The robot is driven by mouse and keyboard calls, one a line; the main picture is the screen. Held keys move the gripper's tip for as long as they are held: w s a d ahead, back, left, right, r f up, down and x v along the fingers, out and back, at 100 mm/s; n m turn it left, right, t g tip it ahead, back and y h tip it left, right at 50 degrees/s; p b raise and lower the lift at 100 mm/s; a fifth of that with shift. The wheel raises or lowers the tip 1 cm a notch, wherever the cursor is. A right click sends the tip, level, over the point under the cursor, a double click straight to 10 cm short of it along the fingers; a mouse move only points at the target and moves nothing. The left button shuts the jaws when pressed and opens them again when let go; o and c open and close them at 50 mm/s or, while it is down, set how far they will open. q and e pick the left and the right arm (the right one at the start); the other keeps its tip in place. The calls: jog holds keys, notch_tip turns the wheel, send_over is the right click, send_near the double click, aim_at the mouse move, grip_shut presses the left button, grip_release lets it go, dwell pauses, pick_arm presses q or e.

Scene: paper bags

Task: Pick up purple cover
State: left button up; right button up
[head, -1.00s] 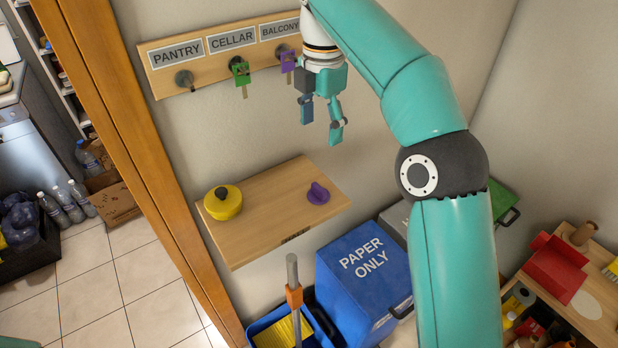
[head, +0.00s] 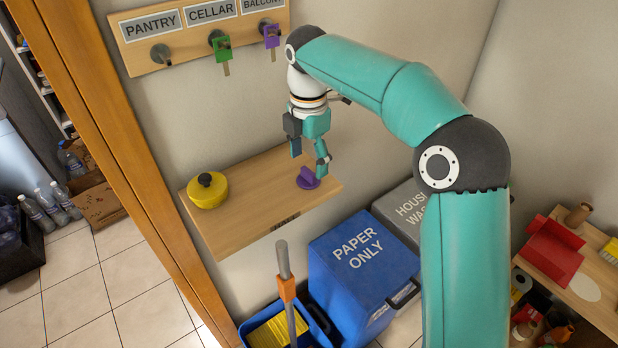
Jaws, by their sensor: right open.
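The purple cover (head: 306,179) lies on the right part of a wooden wall shelf (head: 250,212). My right gripper (head: 309,166) is open just above it, fingers pointing down, one finger on each side of the cover in the picture. I cannot tell whether the fingers touch it. My left gripper is not in view.
A yellow pot with a dark knob (head: 208,190) sits on the shelf's left. Above, a board holds a green key (head: 222,48) and a purple key (head: 271,38) on hooks. A blue paper bin (head: 362,270) and a mop handle (head: 287,290) stand below the shelf.

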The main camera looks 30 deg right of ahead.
aim_at(308, 170)
notch_tip(308, 170, down, 3)
jog(key=shift+f, duration=0.15)
jog(key=shift+c, duration=0.2)
jog(key=c, duration=0.9)
